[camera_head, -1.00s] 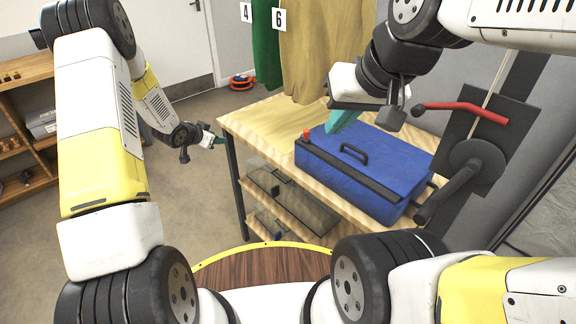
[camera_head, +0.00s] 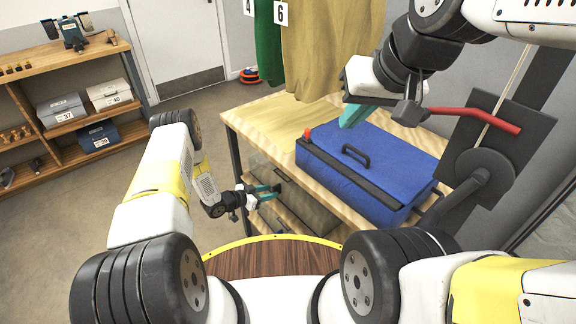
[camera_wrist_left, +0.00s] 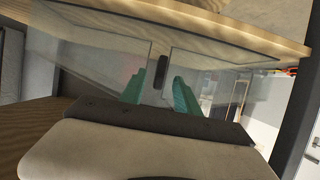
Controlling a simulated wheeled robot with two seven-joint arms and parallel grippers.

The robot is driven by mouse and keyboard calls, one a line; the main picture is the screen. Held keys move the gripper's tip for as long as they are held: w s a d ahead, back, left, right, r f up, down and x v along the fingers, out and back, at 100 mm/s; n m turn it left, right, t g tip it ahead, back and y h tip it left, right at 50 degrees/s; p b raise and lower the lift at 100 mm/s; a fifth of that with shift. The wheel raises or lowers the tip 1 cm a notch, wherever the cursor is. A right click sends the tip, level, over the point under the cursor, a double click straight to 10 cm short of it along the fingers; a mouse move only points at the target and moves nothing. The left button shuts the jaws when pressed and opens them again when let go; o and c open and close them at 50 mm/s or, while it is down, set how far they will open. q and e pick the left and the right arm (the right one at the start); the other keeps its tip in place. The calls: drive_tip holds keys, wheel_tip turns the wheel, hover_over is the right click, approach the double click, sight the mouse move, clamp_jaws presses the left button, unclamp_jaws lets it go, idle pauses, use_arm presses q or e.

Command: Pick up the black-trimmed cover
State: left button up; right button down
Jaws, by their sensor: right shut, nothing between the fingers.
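A see-through cover with dark edging and a black grip (camera_head: 281,173) lies under the tabletop of the wooden table, partly hidden by my left gripper. In the left wrist view the see-through cover (camera_wrist_left: 105,55) spans the space ahead, with its black grip (camera_wrist_left: 161,72) between and beyond my fingertips. My left gripper (camera_head: 268,192) is open and empty in front of the table's lower level; its teal fingers (camera_wrist_left: 161,92) stand apart, and I cannot tell whether they touch the cover. My right gripper (camera_head: 355,115) is shut and empty above the blue case.
The blue case (camera_head: 405,165) with black handle and strip lies on the wooden table (camera_head: 250,122). A red-handled lever (camera_head: 475,113) is at right. Hanging clothes (camera_head: 320,50) are behind. A shelf unit (camera_head: 70,60) is at left; floor between is clear.

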sight(273, 189)
use_arm(q)
drive_tip(key=x, duration=0.3)
drive_tip(key=shift+w+d+f, duration=0.1)
drive_tip(key=shift+d+f, duration=0.05)
drive_tip(key=shift+c, duration=0.2)
clamp_jaws()
drive_tip(key=shift+r, duration=0.7)
wheel_tip(273, 189, up, 2)
drive_tip(key=shift+r, duration=0.15)
drive_tip(key=s+d, duration=0.2)
drive_tip(key=s, duration=0.5)
drive_tip(key=s+d+r, duration=0.1)
drive_tip(key=s+d, duration=0.2)
drive_tip(key=s, duration=0.5)
drive_tip(key=shift+s+r, duration=0.15)
